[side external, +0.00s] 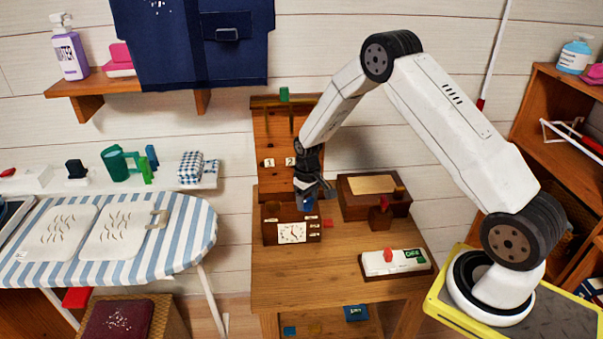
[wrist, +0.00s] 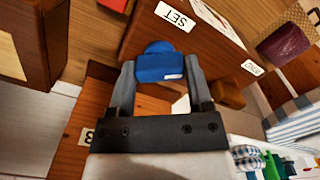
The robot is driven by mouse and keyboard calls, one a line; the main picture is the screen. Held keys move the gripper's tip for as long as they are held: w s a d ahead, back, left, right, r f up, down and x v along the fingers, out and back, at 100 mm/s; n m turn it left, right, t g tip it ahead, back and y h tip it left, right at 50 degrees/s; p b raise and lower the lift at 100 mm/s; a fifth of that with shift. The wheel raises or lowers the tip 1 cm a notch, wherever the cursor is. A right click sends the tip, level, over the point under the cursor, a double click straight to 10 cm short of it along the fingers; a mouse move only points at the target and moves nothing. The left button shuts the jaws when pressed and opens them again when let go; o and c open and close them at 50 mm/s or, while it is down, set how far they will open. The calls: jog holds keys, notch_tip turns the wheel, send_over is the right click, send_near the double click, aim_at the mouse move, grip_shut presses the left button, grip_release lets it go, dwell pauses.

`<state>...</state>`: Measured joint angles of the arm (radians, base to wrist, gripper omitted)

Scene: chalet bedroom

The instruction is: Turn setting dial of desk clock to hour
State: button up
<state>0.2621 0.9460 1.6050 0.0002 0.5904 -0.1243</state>
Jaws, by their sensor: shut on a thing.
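The desk clock (side external: 270,236) is a dark wooden box with a white dial face (side external: 292,233) and small white labels on its front. It stands at the left of the wooden desk. My gripper (side external: 312,196) points down over the clock's right rear part. In the wrist view my gripper (wrist: 160,82) has its two grey fingers on either side of a blue setting dial (wrist: 160,66), shut on it. A white SET label (wrist: 175,16) is on the wood beside the dial. The dial's underside and much of the clock face are hidden in the wrist view.
A wooden box (side external: 355,210) and a small dark block with a red top (side external: 381,217) stand right of the clock. A white panel with a red knob (side external: 394,262) lies nearer the front. The desk's front middle is clear.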

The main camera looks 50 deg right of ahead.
aim_at(307, 200)
jog(key=shift+m, duration=0.6)
jog(key=o, duration=1.3)
jog(key=shift+r, duration=3.9)
jog(key=shift+a+r, duration=0.1)
